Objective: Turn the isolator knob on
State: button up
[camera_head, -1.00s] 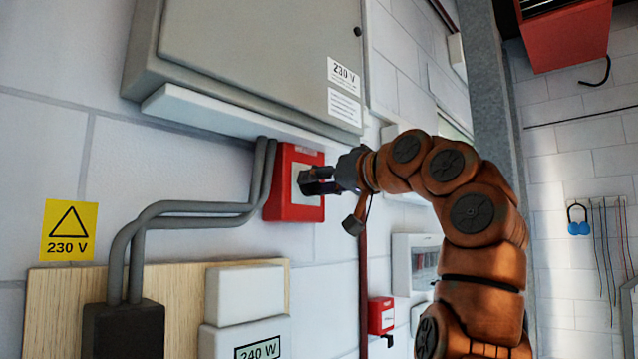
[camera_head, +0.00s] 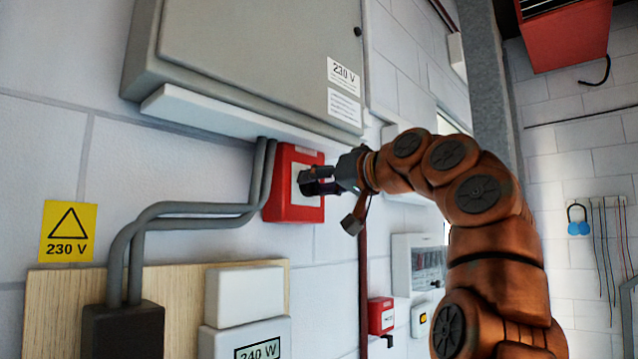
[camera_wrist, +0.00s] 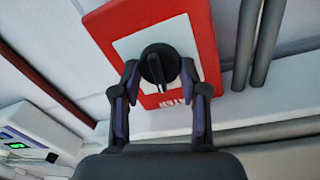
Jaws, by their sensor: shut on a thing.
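The isolator is a red box (camera_head: 284,206) with a pale front plate, mounted on the white wall below the grey cabinet. Its round black knob (camera_wrist: 159,66) shows in the wrist view at the middle of the plate, with a raised grip bar that looks slightly tilted there. My gripper (camera_head: 310,182) reaches the box from the right. In the wrist view my gripper (camera_wrist: 160,80) has one finger on each side of the knob, shut on it. In the head view the fingers hide the knob.
A grey cabinet (camera_head: 240,60) with a white ledge hangs just above. Grey conduits (camera_head: 190,208) run along the left of the box. A smaller red box (camera_head: 381,316) and a white panel (camera_head: 415,262) are lower right. A 230 V sign (camera_head: 69,231) is at left.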

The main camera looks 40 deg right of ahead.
jog(key=shift+w+f+m+p, duration=0.15)
jog(key=shift+m+p, duration=0.35)
jog(key=shift+m, duration=0.4)
dwell(1.2)
jog(key=shift+r+m+p, duration=0.2)
jog(key=shift+m+p, duration=0.7)
jog(key=shift+m, duration=0.1)
jog(key=m, duration=0.1)
jog(key=m+p, duration=0.1)
jog(key=m, duration=0.1)
jog(key=shift+d+f+g+y, duration=0.1)
jog(key=shift+f+g+y, duration=0.1)
jog(key=shift+g+y, duration=0.1)
jog(key=m, duration=0.4)
jog(key=shift+m, duration=0.3)
jog(key=shift+d+m+y, duration=0.1)
jog(key=shift+m+y, duration=0.3)
jog(key=shift+m, duration=1.3)
jog(key=o, duration=1.1)
